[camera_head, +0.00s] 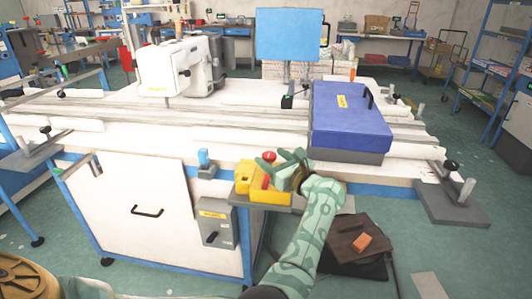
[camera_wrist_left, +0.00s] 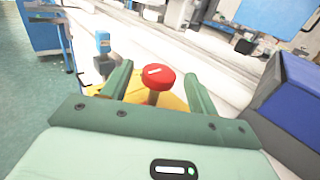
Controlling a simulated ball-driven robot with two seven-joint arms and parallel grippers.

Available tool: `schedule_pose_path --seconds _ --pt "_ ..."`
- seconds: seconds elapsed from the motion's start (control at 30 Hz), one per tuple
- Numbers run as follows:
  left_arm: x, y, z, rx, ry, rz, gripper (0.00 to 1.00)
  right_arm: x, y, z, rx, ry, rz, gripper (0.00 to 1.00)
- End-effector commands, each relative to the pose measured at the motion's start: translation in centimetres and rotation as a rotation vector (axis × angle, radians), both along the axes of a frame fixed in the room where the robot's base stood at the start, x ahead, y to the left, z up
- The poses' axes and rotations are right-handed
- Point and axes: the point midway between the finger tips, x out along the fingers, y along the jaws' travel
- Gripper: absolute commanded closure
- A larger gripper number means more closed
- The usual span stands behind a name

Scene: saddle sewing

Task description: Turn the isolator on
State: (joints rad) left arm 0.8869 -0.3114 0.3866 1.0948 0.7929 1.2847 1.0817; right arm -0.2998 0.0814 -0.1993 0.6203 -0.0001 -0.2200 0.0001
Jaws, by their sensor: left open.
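A grey box with a yellow label and a dark handle, which looks like the isolator (camera_head: 216,222), is fixed to the front of the white cabinet. To its upper right, yellow boxes (camera_head: 270,196) sit at the table's front edge. A red mushroom-shaped knob (camera_head: 269,156) stands there; it also shows in the left wrist view (camera_wrist_left: 158,76). My left gripper (camera_head: 290,166) is open at this knob. In the left wrist view its fingers (camera_wrist_left: 156,82) appear on either side of the knob, with gaps to both. The right gripper is not in view.
A blue-topped block (camera_head: 350,118) stands right of my left gripper. A small blue-topped device (camera_head: 204,160) is on the table's front edge above the grey box. A white sewing machine (camera_head: 180,66) stands behind. The cabinet door has a black handle (camera_head: 148,211).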

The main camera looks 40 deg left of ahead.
Motion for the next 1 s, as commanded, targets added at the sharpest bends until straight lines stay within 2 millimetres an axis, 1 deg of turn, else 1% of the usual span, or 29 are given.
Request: schedule_pose_path --seconds 0.03,0.2,0.3,0.4,0.53,1.0 --pt "-0.4 -1.3 0.2 -0.002 0.0 -0.003 0.4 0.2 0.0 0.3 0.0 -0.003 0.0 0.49" --pt "-1.5 -4.9 0.1 -0.001 0.0 -0.002 0.4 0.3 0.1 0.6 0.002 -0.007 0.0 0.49" --pt "-2.0 -6.5 0.3 0.002 -0.001 -0.002 0.4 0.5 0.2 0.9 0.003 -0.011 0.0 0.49" --pt "-2.3 -7.4 0.2 0.002 -0.001 -0.001 0.4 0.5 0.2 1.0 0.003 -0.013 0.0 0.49" --pt "-2.4 -7.9 0.1 0.001 0.0 0.0 0.4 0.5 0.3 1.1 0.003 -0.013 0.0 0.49" --pt "-2.4 -7.8 0.0 0.003 0.006 0.0 0.4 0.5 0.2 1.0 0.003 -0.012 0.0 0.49"
